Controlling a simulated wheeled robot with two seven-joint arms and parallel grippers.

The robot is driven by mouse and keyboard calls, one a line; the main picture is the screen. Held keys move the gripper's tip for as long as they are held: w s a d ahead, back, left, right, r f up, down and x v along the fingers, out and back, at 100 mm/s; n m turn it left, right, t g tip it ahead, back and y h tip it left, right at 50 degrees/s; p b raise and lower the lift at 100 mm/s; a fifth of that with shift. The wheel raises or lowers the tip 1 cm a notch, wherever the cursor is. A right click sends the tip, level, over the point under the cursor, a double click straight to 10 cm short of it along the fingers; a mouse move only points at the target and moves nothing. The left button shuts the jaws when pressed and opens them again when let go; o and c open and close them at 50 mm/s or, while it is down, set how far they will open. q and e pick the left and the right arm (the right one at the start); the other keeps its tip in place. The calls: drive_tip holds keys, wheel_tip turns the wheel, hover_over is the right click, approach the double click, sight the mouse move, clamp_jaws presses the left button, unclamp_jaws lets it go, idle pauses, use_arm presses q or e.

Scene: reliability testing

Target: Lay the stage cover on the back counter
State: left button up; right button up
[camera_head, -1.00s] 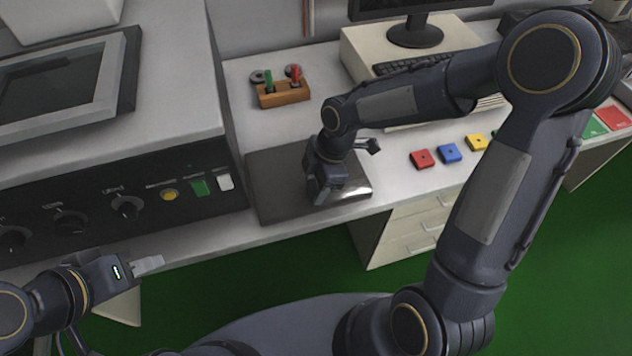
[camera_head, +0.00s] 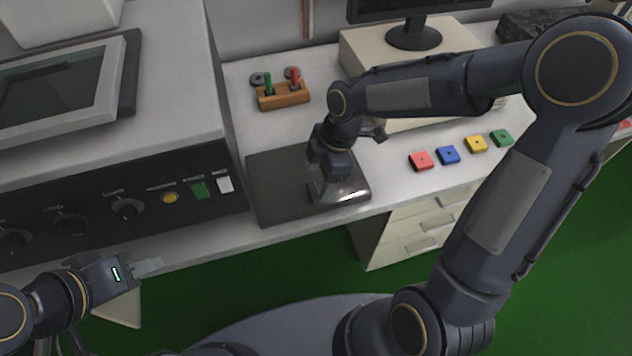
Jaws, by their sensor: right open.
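A dark, flat rectangular plate (camera_head: 275,185), which looks like the stage cover, lies on the light counter beside the black control panel. Its front right corner shines. My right gripper (camera_head: 326,192) points down over the right half of the plate and hides part of it. It is open, and I see nothing held in it. I cannot tell whether its fingertips touch the plate. My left gripper (camera_head: 148,267) is at the lower left, in front of the counter edge and away from the plate. Its fingers are too small to read.
A wooden block (camera_head: 284,97) with green and red pegs stands behind the plate. Red (camera_head: 421,161), blue (camera_head: 447,155), yellow (camera_head: 476,144) and green (camera_head: 502,138) squares lie to the right. A monitor (camera_head: 414,34) stands at the back. Counter (camera_head: 240,85) behind the plate is partly clear.

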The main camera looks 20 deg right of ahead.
drive_tip(key=v, duration=0.8)
drive_tip(key=s+d+r+m+t, duration=0.1)
drive_tip(key=s+d+m+t, duration=0.2)
drive_tip(key=s+m, duration=0.5)
drive_tip(key=s+d+r+m+t, duration=0.2)
drive_tip(key=s+m, duration=0.6)
drive_tip(key=m, duration=0.4)
drive_tip(key=shift+s+d+t+y+p, duration=0.2)
drive_tip(key=shift+d+t+y+p, duration=0.1)
drive_tip(key=shift+d+t+p, duration=0.15)
wheel_tip(320, 180, up, 3)
drive_tip(key=shift+f+p, duration=0.1)
drive_tip(key=shift+p, duration=1.1)
